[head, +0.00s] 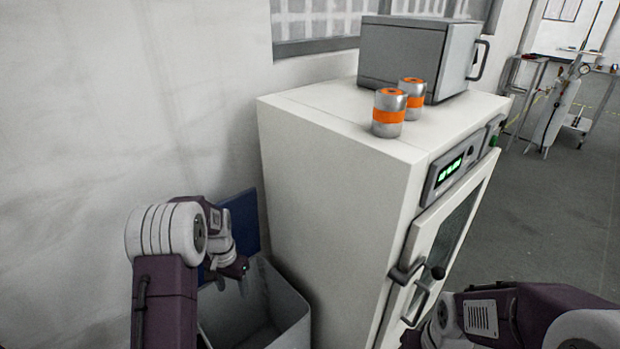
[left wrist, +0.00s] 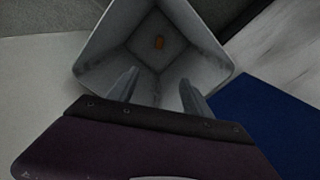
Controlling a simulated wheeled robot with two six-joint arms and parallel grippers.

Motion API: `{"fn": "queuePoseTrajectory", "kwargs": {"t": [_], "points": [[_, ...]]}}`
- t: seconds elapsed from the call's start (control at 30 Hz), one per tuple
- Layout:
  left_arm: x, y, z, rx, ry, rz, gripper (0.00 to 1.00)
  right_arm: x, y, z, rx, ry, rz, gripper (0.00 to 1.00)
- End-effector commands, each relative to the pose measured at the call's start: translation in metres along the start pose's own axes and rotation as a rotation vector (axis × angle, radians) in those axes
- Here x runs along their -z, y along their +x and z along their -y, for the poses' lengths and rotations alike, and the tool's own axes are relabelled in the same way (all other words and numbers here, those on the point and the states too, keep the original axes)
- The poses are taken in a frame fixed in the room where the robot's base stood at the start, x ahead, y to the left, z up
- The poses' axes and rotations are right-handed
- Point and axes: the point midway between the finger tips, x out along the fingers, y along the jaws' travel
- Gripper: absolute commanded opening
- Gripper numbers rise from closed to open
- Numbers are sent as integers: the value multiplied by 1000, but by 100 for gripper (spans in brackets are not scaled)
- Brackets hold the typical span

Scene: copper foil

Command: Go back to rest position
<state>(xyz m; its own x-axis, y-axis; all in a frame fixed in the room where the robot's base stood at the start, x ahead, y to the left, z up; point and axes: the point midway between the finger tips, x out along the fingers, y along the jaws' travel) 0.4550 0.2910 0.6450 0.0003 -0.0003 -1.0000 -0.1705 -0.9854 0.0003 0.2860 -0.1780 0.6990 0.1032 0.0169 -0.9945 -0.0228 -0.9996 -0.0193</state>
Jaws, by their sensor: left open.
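My left gripper (head: 240,277) hangs over the open grey bin (head: 296,322) beside the white cabinet in the head view. In the left wrist view its two fingers (left wrist: 158,90) are apart with nothing between them, and they point down into the bin (left wrist: 90,62). My right arm (head: 530,312) comes in at the lower right, close to the cabinet's door handle. I cannot make out its jaws clearly against the dark handle parts.
The white cabinet (head: 310,180) carries two silver cans with orange bands, one nearer (head: 388,115) and one behind (head: 411,88), and a grey box (head: 405,55). A blue panel (head: 243,222) stands behind the bin by the wall. Grey floor (head: 560,220) is clear to the right.

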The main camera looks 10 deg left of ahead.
Motion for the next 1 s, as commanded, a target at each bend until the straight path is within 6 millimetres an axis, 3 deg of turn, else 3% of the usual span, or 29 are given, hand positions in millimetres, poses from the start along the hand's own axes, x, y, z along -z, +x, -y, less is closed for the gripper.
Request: {"fn": "queuePoseTrajectory", "kwargs": {"t": [0.07,0.17,0.33,0.53,0.67,0.7,0.73,1.0], "points": [[10,-13,-7,12,25,-28,58,0,0,0,0,0,0,20],[16,-49,-31,33,85,-85,58,0,0,0,0,0,0,20],[-30,-83,-91,30,136,-121,58,0,0,0,0,0,0,20],[-104,-79,-132,9,40,-127,58,0,0,0,0,0,0,20],[-158,-52,-141,-9,-140,-76,58,0,0,0,0,0,0,20],[-147,-67,-140,-10,-208,-110,58,1,-13,0,0,0,1,20],[-146,-88,-139,-9,-200,-109,58,3,-32,1,0,0,2,20],[-146,-186,-139,-9,-196,-106,58,14,-131,2,0,0,0,20]]}}
